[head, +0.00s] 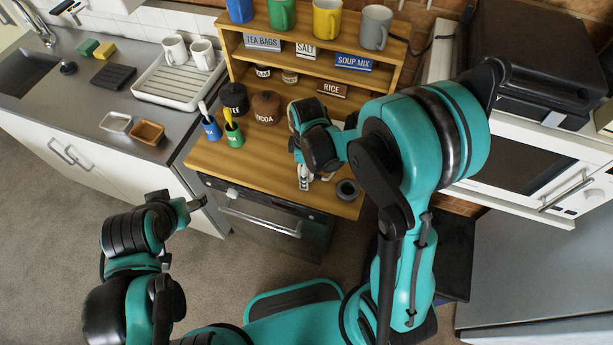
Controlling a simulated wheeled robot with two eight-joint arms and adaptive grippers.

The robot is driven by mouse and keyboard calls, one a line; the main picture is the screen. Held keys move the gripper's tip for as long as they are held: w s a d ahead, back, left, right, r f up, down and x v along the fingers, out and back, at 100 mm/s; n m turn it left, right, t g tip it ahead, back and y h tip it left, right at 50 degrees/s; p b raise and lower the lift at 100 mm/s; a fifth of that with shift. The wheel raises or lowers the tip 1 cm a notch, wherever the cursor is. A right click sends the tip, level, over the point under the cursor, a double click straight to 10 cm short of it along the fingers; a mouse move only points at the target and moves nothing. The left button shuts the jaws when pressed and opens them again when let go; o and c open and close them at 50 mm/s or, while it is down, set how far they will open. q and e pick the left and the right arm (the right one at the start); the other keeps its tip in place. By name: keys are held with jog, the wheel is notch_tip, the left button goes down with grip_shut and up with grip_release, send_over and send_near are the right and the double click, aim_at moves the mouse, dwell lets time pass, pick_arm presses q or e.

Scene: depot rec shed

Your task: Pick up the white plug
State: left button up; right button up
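No white plug can be clearly made out in the head view. My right gripper (304,180) points down over the front of the wooden counter (225,160), left of a dark grey ring-shaped item (346,190). Something pale shows at its fingertips; I cannot tell whether it is part of the gripper or a separate thing. My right arm hides part of the counter behind it. My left gripper (193,206) is over the floor in front of the counter, away from any object, and its finger gap is not clear.
Green (233,134) and blue (211,128) cups, dark jars (234,98) and a labelled shelf (300,75) with mugs stand behind. A sink counter (130,110) with a drying rack (180,82) is at left. A dark-fronted oven (262,216) is below the wooden counter.

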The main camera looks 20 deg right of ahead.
jog(key=c, duration=1.2)
jog(key=shift+r, duration=0.15)
jog(key=shift+c, duration=0.2)
notch_tip(320, 180, up, 5)
jog(key=shift+s+f+p, duration=0.1)
jog(key=shift+f+p, duration=0.1)
jog(key=shift+p, duration=0.75)
jog(key=s+d+r+p, duration=0.2)
jog(key=s+d+r, duration=0.4)
jog(key=s, duration=0.3)
jog(key=shift+d+p, duration=0.35)
jog(key=shift+d, duration=0.4)
